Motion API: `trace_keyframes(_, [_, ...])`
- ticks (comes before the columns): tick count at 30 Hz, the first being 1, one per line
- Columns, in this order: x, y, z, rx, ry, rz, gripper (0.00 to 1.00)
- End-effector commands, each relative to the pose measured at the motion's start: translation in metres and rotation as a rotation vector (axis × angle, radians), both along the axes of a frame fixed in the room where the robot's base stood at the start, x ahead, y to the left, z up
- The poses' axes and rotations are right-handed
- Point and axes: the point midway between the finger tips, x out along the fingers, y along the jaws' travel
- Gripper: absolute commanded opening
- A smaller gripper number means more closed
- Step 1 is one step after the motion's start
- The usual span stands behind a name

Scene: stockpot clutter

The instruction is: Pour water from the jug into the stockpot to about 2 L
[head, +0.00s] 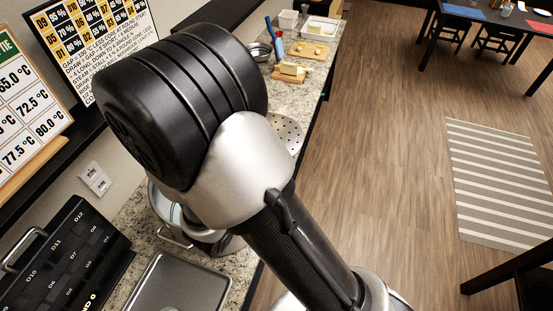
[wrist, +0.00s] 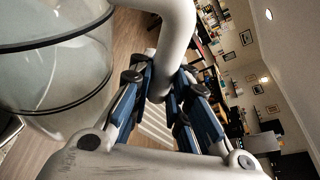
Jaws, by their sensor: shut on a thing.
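In the wrist view my gripper (wrist: 162,88) is shut on the pale curved handle of the jug (wrist: 50,75). The jug is a clear vessel with dark bands, at the left of that view. I cannot make out its water level. In the head view a shiny metal pot (head: 162,207), which looks like the stockpot, stands on the counter, largely hidden behind my arm. Its side handle shows below its rim. My gripper and the jug are hidden in the head view, so I cannot tell how they sit relative to the pot.
A metal tray (head: 180,283) lies on the granite counter (head: 135,212) in front. A dark labelled rack (head: 65,260) stands at left. A perforated metal piece (head: 288,130), cutting boards (head: 290,76) and containers lie farther back. Signs line the wall.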

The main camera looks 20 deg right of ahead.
Motion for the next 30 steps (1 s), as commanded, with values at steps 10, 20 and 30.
trace_keyframes(10, [0.0016, 0.0017, 0.0038, -0.027, 0.017, -0.001, 0.0])
trace_keyframes(20, [0.0027, 0.0032, 0.006, -0.054, 0.036, 0.0, 0.0])
trace_keyframes(30, [0.0041, 0.0051, 0.0082, -0.084, 0.06, 0.0, 0.0])
